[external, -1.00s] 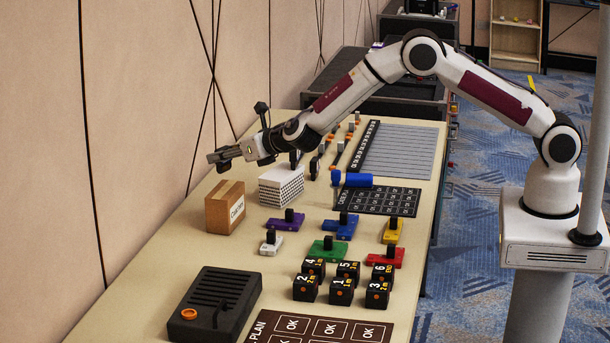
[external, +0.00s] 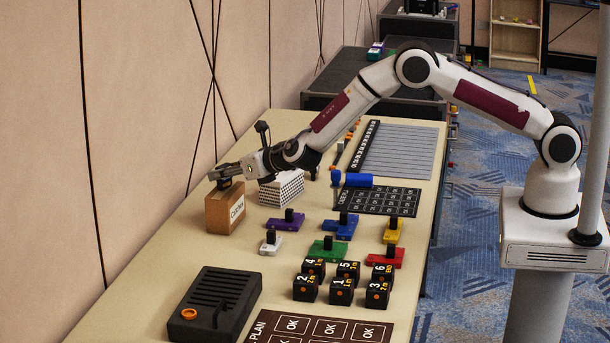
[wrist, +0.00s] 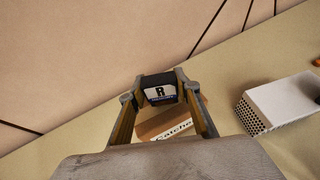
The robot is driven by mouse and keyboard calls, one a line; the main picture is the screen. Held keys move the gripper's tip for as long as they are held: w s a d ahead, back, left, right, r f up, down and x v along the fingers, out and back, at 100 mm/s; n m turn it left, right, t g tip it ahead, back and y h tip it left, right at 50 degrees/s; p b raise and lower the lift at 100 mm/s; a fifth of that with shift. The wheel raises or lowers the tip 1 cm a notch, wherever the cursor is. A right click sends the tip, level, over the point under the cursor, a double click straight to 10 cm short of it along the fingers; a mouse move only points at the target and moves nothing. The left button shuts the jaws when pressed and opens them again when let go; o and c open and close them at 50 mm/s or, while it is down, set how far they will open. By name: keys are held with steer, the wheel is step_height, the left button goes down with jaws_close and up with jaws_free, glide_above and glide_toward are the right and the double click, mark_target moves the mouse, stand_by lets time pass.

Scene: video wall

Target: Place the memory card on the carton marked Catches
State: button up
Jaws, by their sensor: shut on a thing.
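My gripper (external: 222,175) is at the far left end of the table, just over the brown carton marked Catches (external: 226,215). In the wrist view, my gripper (wrist: 163,98) is shut on the memory card (wrist: 160,90), a small dark block with a white label lettered R. Below it, the Catches carton (wrist: 155,126) shows with part of its printed side label. The card appears very close to the carton's top. I cannot tell whether the two touch. The gripper hides part of the carton in the wrist view.
A white perforated box (external: 280,187) stands right beside the carton; it also shows in the wrist view (wrist: 285,102). Colored blocks with black knobs (external: 340,225), black numbered cubes (external: 340,290) and a black console (external: 215,303) are nearer the front. The wall (external: 130,120) is close behind the carton.

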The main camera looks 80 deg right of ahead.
steer(key=shift+f, duration=0.15)
steer(key=o, duration=1)
steer(key=shift+c, duration=0.2)
steer(key=shift+r, duration=0.2)
steer(key=shift+s+a+r, duration=0.1)
steer(key=shift+s, duration=0.05)
steer(key=v, duration=1.1)
steer(key=shift+s, duration=0.3)
steer(key=shift+a, duration=0.15)
